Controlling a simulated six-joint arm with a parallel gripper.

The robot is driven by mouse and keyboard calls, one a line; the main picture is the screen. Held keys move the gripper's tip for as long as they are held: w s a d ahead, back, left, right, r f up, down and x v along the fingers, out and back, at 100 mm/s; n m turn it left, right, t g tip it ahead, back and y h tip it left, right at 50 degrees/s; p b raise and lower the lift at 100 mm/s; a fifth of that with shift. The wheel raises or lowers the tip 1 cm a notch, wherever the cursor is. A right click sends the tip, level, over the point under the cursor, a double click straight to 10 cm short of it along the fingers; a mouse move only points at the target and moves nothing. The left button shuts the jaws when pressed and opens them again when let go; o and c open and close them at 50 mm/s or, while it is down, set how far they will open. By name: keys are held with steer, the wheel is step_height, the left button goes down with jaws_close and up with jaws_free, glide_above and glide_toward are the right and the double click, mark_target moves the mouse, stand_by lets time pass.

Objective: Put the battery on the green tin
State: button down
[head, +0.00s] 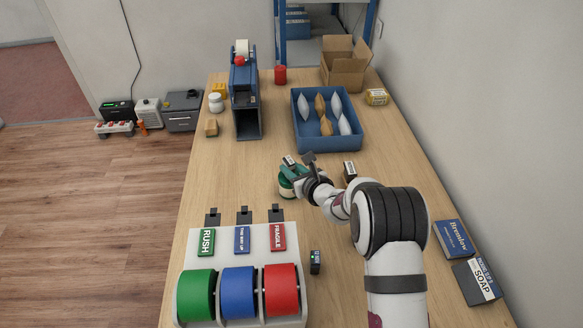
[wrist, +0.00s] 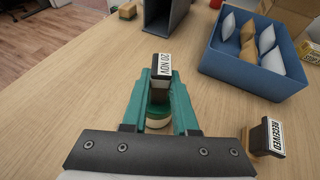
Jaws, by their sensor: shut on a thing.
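My gripper (wrist: 161,84) has green fingers, which are shut on a small dark block (wrist: 162,60) with a white label reading "20 NOV"; it looks like a date stamp. In the head view my gripper (head: 293,170) is mid-counter, with the block (head: 289,160) at its tip. A round green tin (head: 286,188) with a pale band stands under the gripper; in the wrist view part of it (wrist: 158,123) shows between the fingers. Whether the block touches the tin is hidden. I cannot make out anything that is clearly a battery.
A "RECEIVED" stamp (wrist: 268,137) stands close to the right of my gripper. A blue bin (head: 327,146) of pouches and a tape machine (head: 245,95) stand behind. A tape-roll rack (head: 236,235) and a small black item (head: 315,262) are in front. Bare counter lies left of the tin.

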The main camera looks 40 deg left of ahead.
steer(key=c, duration=0.7)
jaws_free()
steer(key=s+d+r+n+g, duration=0.2)
steer(key=s+d+r+n, duration=0.3)
steer(key=s+d+r, duration=0.3)
steer(key=s+d+r+n+g, duration=0.3)
steer(key=s+d+r+n, duration=0.15)
steer(key=d+r, duration=0.5)
steer(key=s+d+f+n+h, duration=0.1)
steer(key=s+d+n+h, duration=0.1)
steer(key=s+d, duration=0.3)
steer(key=s+d+f+n+h, duration=0.1)
steer(key=s+d+n+h, duration=0.2)
steer(key=d, duration=1)
steer(key=s+d+f+n+h, duration=0.2)
steer(key=s+d+h, duration=0.3)
steer(key=s+d, duration=0.3)
steer(key=shift+s+d+f+n+g+h, duration=0.1)
steer(key=shift+s+d+n+g+h, duration=0.25)
steer(key=shift+d, duration=0.25)
